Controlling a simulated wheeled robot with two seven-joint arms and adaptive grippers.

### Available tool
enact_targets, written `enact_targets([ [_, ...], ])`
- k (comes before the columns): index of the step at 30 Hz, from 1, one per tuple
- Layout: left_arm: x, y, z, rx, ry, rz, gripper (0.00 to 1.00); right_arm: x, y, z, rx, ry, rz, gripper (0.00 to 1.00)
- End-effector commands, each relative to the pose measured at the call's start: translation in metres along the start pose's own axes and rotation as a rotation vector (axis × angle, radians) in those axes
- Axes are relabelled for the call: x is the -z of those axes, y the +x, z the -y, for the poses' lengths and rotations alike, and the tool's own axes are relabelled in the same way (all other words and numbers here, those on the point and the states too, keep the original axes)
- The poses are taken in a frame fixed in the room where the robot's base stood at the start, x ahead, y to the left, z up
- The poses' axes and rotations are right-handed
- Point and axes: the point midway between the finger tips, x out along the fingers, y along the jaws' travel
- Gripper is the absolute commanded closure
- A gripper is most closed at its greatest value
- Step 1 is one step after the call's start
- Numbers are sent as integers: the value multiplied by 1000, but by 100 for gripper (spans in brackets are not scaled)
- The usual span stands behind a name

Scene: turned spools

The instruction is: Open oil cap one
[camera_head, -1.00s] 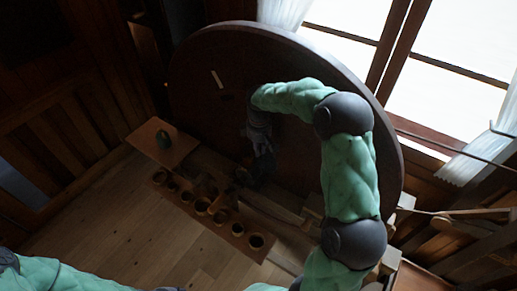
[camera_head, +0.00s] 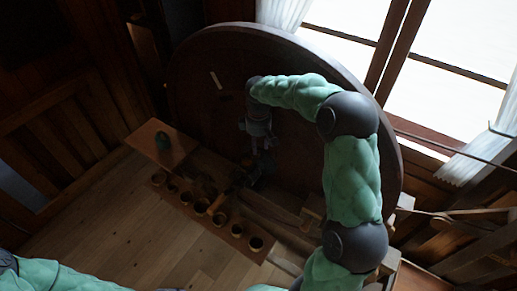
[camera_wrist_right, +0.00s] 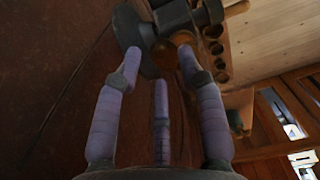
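My right gripper (camera_head: 262,148) hangs over dark machinery beside the large round dark disc (camera_head: 215,55) in the head view. Just beyond the fingertips are a dark grey round part (camera_wrist_right: 128,28) and small amber-gold round parts (camera_wrist_right: 163,52). The fingertips look near them, but I cannot tell if they touch. I cannot tell for sure which of these is oil cap one. My left arm (camera_head: 65,275) shows at the lower left; its gripper is not in view.
A wooden strip with several round cups (camera_head: 220,217) lies in front of the machinery. A brown board (camera_head: 150,140) with a dark green object (camera_head: 162,140) is at its left end. Wooden blocks (camera_head: 312,217) are on the right. The floor (camera_head: 130,230) at left is clear.

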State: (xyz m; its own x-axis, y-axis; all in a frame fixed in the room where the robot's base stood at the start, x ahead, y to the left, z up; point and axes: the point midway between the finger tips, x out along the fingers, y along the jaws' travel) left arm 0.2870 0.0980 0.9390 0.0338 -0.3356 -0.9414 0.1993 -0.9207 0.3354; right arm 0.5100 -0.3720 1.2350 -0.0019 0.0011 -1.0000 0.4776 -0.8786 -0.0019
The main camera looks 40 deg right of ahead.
Motion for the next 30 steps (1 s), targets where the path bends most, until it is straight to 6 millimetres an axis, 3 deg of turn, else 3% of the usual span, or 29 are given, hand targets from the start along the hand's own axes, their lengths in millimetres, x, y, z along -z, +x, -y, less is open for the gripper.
enact_targets([
  [6, 0, 0, 0, 0, 0, 0, 60, 1, -46, -1, -4, 1, -3, 60],
  [12, 0, 0, 0, 0, 0, 0, 60, 0, -74, -1, -2, 1, -2, 60],
  [18, 0, 0, 0, 0, 0, 0, 60, 0, -86, 0, 0, 0, 0, 60],
  [30, 0, 0, 0, 0, 0, 0, 60, 0, -87, 0, 0, 0, 1, 60],
])
